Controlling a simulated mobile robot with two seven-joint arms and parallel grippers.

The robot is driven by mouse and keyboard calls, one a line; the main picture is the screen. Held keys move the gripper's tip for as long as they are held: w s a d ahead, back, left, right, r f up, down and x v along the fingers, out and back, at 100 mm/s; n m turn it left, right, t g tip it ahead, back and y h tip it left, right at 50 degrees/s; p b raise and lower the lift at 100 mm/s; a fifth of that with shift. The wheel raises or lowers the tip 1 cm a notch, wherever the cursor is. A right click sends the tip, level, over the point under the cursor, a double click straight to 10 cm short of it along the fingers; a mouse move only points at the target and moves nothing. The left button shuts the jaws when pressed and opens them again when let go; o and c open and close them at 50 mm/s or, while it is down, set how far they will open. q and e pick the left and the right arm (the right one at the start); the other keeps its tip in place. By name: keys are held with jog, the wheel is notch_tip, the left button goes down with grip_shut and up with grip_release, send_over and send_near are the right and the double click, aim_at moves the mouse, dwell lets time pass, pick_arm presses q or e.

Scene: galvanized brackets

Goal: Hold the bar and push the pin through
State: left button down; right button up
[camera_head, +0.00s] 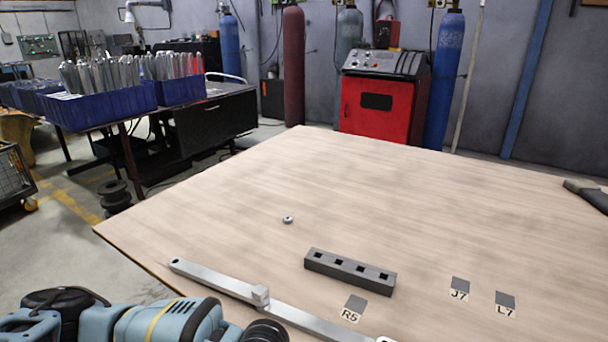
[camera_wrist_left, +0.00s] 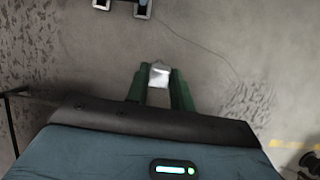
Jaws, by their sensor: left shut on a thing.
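A dark block with several square holes (camera_head: 350,274) lies beyond the bar. My right gripper is not identifiable.
A small metal ring or nut (camera_head: 288,219) lies on the wooden table (camera_head: 400,200). Labelled dark squares R5 (camera_head: 355,303), J7 (camera_head: 460,284) and L7 (camera_head: 505,300) are at the front right. A dark object (camera_head: 588,195) crosses the right edge.

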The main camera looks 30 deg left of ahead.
pick_arm(q)
jog(key=w+d+r+t, duration=0.1)
jog(key=w+d+r, duration=0.3)
jog(key=d, duration=0.5)
jog(key=w+d+r+t, duration=0.1)
jog(key=w+d+r, duration=0.3)
jog(key=d, duration=0.6)
jog(key=w+d+r+t, duration=0.1)
jog(key=w+d+r, duration=0.35)
jog(key=d, duration=0.45)
jog(key=w+a+r+n, duration=0.1)
jog(key=w+a, duration=0.1)
jog(key=w+a+r+n, duration=0.1)
jog(key=w+a, duration=0.1)
jog(key=w+a+n+t, duration=0.1)
jog(key=w+a+n, duration=0.1)
jog(key=a, duration=0.1)
jog(key=shift+r, duration=0.4)
jog(key=w+a+r+n, duration=0.4)
jog(key=a+r+n, duration=0.1)
jog(key=a, duration=0.2)
jog(key=shift+w+a+r+t, duration=0.15)
jog(key=shift+w+t, duration=0.05)
jog(key=shift+t, duration=0.1)
pick_arm(e)
jog(key=shift+w, duration=0.1)
pick_arm(q)
jog(key=shift+f, duration=2.55)
